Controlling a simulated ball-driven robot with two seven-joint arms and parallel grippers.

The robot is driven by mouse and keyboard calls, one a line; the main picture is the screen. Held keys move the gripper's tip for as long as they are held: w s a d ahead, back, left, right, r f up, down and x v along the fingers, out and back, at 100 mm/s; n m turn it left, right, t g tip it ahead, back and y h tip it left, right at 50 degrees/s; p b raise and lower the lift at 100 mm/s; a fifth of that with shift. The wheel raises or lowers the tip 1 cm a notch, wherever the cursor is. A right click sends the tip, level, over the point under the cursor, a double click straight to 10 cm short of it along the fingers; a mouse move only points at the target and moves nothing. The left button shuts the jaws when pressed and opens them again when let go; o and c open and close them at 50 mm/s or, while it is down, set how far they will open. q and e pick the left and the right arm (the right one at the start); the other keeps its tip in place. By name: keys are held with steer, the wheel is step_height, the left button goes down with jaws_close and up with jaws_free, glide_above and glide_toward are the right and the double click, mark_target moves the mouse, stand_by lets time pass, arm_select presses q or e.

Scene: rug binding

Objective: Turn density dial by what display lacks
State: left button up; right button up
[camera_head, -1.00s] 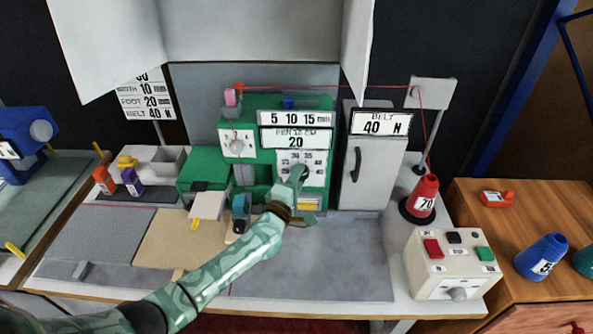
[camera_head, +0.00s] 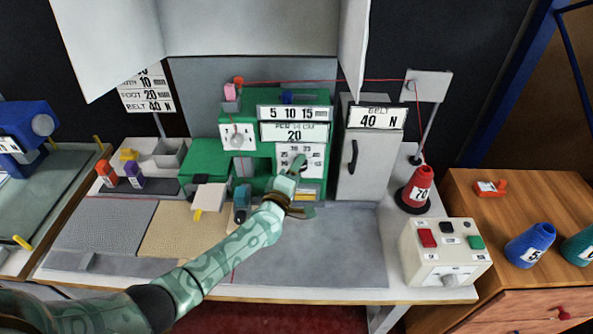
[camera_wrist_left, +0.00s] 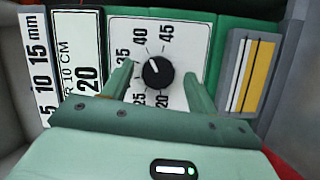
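The density dial (camera_wrist_left: 158,72) is a round black knob with a white mark on a white plate printed with numbers such as 20, 25, 35, 40 and 45. In the left wrist view its mark points up and slightly left, near the 40. The display (camera_head: 294,133) above the dial plate reads 20 per 10 cm. My left gripper (camera_wrist_left: 160,78) is open, with one finger on each side of the knob and gaps showing. My right gripper is out of view.
A strip (camera_head: 294,113) above the display reads 5 10 15 mm. A grey cabinet (camera_head: 366,165) marked BELT 40 N stands right of the green machine (camera_head: 207,158). A red cone (camera_head: 418,187) marked 70 and a button box (camera_head: 445,252) stand further right. The grey tabletop in front is clear.

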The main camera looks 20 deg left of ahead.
arm_select(q)
steer(key=s+a+p, duration=0.1)
steer(key=s+p, duration=0.2)
steer(key=s, duration=1.3)
steer(key=shift+a+p, duration=0.3)
steer(key=shift+p, duration=0.05)
steer(key=shift+s+r, duration=0.1)
